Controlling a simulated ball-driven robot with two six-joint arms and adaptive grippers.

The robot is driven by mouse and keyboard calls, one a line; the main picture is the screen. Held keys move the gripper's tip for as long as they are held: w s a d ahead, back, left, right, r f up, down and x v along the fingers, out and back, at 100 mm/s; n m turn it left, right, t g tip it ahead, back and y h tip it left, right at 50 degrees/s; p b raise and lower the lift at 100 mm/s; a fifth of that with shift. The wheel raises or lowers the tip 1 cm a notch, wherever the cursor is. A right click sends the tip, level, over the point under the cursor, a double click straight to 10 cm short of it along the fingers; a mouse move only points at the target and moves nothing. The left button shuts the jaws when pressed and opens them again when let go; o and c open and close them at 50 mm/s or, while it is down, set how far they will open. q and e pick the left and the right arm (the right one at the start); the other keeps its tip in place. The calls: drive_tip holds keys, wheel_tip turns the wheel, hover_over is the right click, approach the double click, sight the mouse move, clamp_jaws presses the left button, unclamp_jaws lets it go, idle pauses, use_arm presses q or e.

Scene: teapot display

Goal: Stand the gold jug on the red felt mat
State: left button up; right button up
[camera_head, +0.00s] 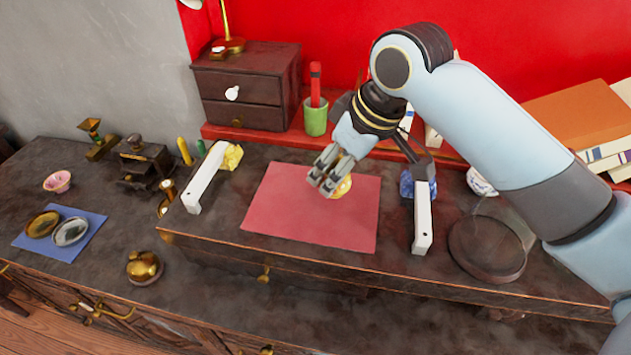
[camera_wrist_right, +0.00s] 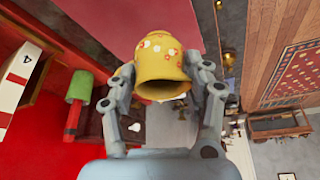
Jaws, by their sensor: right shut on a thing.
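The gold jug (camera_wrist_right: 164,68), yellow with white and orange flowers, sits between the two fingers of my right gripper (camera_wrist_right: 166,88) in the right wrist view, its open mouth toward the camera. In the head view only a small yellow part of the jug (camera_head: 343,187) shows beside my right gripper (camera_head: 325,180), which is shut on it. The red felt mat (camera_head: 275,212) lies on the raised dark shelf, and the jug appears over its upper right part. The gripper hides whether the jug's base touches the mat. My left gripper is not in view.
A round dark dish (camera_head: 487,247) lies at right. The mat's front and left are bare.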

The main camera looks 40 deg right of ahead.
drive_tip(key=shift+w+d+r, duration=0.2)
drive_tip(key=shift+w+r, duration=0.05)
drive_tip(key=shift+r, duration=0.1)
hover_over(288, 197)
wheel_tip(288, 197, down, 7)
drive_tip(key=shift+w, duration=0.1)
drive_tip(key=shift+f+p, duration=0.35)
drive_tip(key=shift+f, duration=1.6)
drive_tip(key=shift+f, duration=0.15)
drive_tip(key=o, duration=1.2)
drive_tip(key=v, duration=1.2)
drive_tip(key=shift+p, duration=0.3)
